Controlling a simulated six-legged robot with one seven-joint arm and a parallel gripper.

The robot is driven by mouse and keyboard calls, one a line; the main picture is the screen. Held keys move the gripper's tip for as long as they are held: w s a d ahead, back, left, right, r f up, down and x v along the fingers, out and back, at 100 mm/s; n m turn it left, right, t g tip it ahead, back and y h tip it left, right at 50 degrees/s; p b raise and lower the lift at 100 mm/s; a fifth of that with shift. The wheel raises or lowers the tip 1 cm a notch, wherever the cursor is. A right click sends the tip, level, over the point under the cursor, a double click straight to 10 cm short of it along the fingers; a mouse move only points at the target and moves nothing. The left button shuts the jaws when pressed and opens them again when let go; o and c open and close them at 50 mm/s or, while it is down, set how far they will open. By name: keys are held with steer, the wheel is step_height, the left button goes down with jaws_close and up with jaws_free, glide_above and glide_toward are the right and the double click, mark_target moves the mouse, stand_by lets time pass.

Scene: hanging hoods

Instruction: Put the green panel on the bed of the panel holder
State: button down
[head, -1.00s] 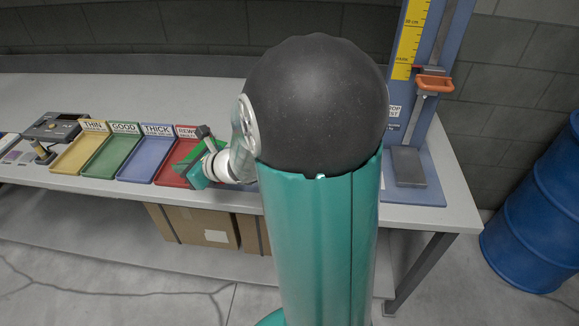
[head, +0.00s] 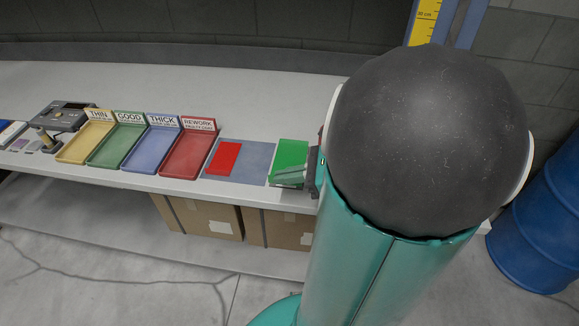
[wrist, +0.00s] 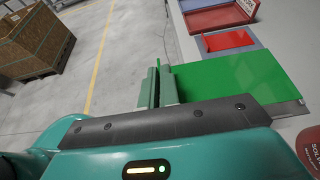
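The green panel (head: 292,152) is a flat bright green plate at the right end of a blue-grey mat, seen from above. I cannot tell whether it touches the mat. My gripper (head: 290,176) is at the panel's front edge by the table's front. In the wrist view, the two teal fingers (wrist: 158,88) are close together with a thin green sliver between their tips. The green panel (wrist: 235,78) spreads out to their right. The gripper appears shut on the panel's edge. I cannot make out a panel holder bed for certain.
A red panel (head: 224,158) lies on the blue-grey mat (head: 254,153). Left of it stand trays: red (head: 188,155), blue, green and yellow, then a gauge (head: 60,117). A blue stand with a yellow scale (head: 425,22) is partly hidden behind my arm. The table's back (head: 220,90) is clear.

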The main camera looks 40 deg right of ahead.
mark_target(299, 159)
steer(key=w+d+f, duration=0.1)
steer(key=w+d, duration=0.1)
steer(key=w+d+f, duration=0.2)
steer(key=w+d, duration=0.1)
steer(key=shift+w+d+f, duration=0.3)
steer(key=shift+w+d, duration=0.05)
steer(key=w+d+f, duration=0.2)
steer(key=f, duration=0.1)
steer(key=w+d+f, duration=0.1)
steer(key=shift+f, duration=0.35)
steer(key=shift+w+d+f, duration=0.35)
steer(key=shift+w+f, duration=0.05)
steer(key=shift+f, duration=1.8)
steer(key=shift+f, duration=0.6)
steer(key=c, duration=1.6)
jaws_free()
steer(key=shift+c, duration=0.2)
